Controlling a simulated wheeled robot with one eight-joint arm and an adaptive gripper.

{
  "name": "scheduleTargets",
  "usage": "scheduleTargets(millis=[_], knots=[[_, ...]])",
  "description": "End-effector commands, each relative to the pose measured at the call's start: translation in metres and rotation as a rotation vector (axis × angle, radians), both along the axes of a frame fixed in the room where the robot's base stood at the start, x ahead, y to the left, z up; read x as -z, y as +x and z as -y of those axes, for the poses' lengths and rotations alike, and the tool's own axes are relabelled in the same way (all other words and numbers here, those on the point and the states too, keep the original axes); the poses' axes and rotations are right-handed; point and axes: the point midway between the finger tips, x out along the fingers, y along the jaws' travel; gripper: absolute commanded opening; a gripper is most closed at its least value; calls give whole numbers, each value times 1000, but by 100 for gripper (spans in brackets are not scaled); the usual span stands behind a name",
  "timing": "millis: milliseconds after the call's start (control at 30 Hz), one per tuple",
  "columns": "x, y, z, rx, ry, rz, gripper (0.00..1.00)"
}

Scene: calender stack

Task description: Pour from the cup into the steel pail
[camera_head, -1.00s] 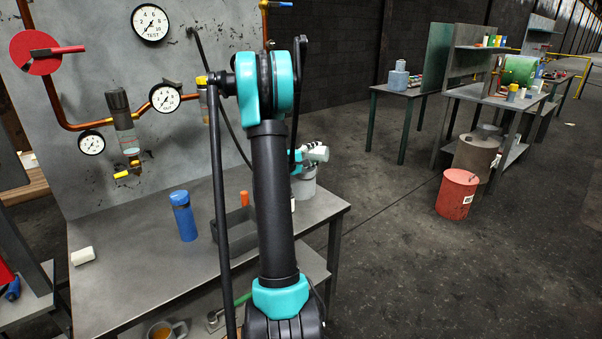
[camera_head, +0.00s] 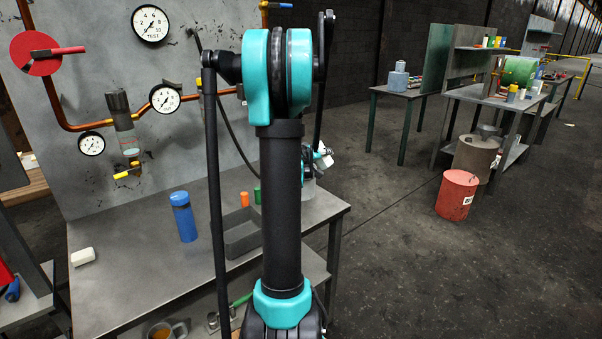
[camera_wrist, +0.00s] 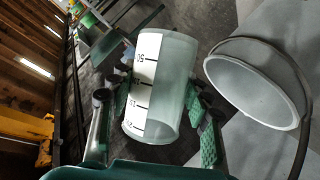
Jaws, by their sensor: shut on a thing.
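The cup (camera_wrist: 160,85) is a translucent beaker with a white graduated strip. In the head view, a small part of the pail (camera_head: 308,190) shows on the bench behind my arm, and my gripper is mostly hidden.
On the metal bench (camera_head: 130,265) stand a blue bottle (camera_head: 184,217), a grey open bin (camera_head: 241,236) and a white block (camera_head: 83,257). An orange thing (camera_head: 244,200) and a green thing (camera_head: 257,195) are near the bin. The gauge panel (camera_head: 90,185) rises behind the bench.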

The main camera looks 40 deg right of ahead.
Motion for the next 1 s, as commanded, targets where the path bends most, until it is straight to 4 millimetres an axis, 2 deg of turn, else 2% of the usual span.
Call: scheduleTargets(millis=[300, 600, 1000], knots=[[14, -17, 12, 4, 151, 218, 11], [43, -24, 18, 2, 255, 365, 11], [81, -30, 22, 2, 330, 472, 11]])
